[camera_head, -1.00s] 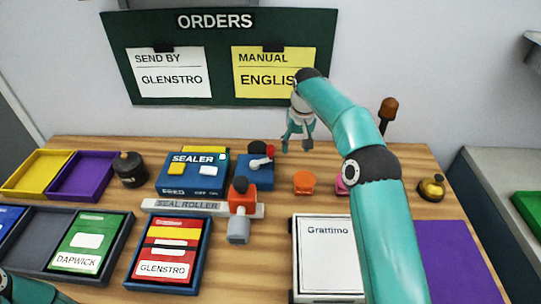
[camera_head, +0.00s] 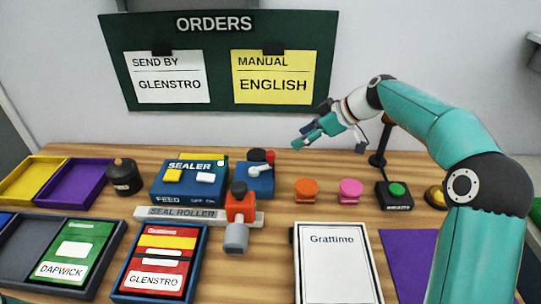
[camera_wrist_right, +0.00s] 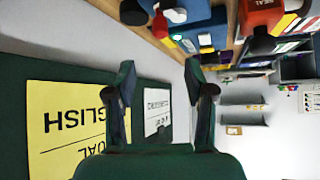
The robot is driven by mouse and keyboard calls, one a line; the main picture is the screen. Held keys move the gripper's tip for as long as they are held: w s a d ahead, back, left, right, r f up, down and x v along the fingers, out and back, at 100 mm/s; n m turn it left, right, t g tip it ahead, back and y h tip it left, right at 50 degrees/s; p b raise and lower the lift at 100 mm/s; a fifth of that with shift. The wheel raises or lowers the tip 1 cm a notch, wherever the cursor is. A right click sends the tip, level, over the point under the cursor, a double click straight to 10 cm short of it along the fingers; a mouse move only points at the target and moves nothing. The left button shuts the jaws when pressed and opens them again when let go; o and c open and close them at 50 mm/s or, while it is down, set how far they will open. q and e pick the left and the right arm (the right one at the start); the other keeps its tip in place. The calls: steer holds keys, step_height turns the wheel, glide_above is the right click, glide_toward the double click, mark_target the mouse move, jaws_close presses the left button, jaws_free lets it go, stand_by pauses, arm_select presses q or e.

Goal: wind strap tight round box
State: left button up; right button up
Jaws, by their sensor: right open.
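A white box marked Grattimo (camera_head: 335,268) lies face up at the front of the table, right of the middle. I cannot make out a strap on or near it. A small blue device with a red knob (camera_head: 256,178) stands at the back, beside the sealer; part of it also shows in the right wrist view (camera_wrist_right: 182,14). My right gripper (camera_head: 312,130) is open and empty, in the air above the back of the table, in front of the wall. In the right wrist view its fingers (camera_wrist_right: 160,82) stand apart with nothing between them. My left gripper is out of view.
The sealer (camera_head: 190,180) and seal roller bar (camera_head: 180,213) stand left of the middle. An orange spool (camera_head: 306,190), a pink spool (camera_head: 350,191) and a green button (camera_head: 397,189) line the back. Trays with Dapwick and Glenstro packs lie left; a purple mat (camera_head: 408,262) lies right.

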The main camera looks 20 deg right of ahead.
mark_target(273, 153)
steer(key=p+x, duration=0.1)
steer(key=x, duration=1.2)
steer(key=shift+w+a+f, duration=0.1)
steer(key=shift+a+f, duration=0.05)
steer(key=shift+a, duration=0.05)
